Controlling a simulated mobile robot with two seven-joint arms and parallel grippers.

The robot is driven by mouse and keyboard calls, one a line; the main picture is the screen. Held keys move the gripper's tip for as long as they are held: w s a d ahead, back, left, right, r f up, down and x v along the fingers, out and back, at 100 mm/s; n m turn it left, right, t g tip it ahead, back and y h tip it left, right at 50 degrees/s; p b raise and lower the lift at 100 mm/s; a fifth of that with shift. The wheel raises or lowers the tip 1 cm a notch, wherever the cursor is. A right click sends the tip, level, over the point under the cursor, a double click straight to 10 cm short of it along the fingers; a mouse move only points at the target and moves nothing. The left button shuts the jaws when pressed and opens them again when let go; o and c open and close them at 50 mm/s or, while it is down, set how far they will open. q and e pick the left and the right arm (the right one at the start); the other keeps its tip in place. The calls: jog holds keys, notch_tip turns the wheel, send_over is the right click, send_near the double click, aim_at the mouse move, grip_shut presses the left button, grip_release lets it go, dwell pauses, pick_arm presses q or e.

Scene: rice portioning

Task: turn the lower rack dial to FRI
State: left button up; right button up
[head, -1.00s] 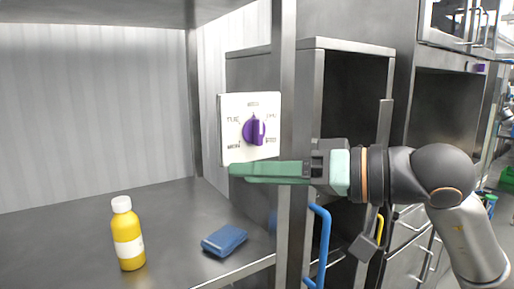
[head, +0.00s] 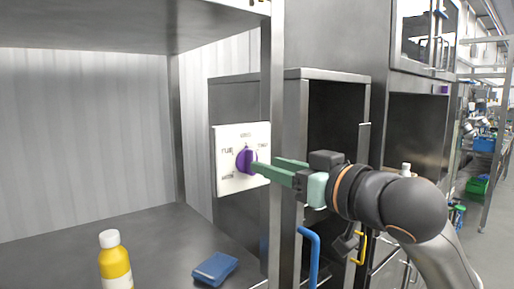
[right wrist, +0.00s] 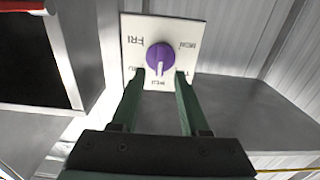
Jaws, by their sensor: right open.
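The purple dial (head: 246,160) sits on a white square plate (head: 228,183) fixed by the rack post. In the right wrist view the dial (right wrist: 159,57) has its pale pointer mark toward the label WED. FRI reads at the upper left of the plate (right wrist: 138,25) and MON at the upper right there. My right gripper (head: 265,165) is open, with its green fingers pointing at the dial. In the right wrist view its fingertips (right wrist: 160,76) are spread either side of the dial's lower part; I cannot tell whether they touch it. My left gripper is not in view.
A steel post (head: 276,90) stands right beside the plate. A yellow bottle (head: 115,268) and a blue item (head: 214,268) are on the steel shelf (head: 150,235). A blue handle (head: 313,255) is below my right gripper. An open steel cabinet (head: 340,110) is behind.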

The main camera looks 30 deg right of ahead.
jog(key=w, duration=0.2)
jog(key=w+p, duration=0.1)
jog(key=w, duration=0.1)
jog(key=shift+w+a, duration=0.2)
jog(key=shift+w, duration=0.2)
grip_shut()
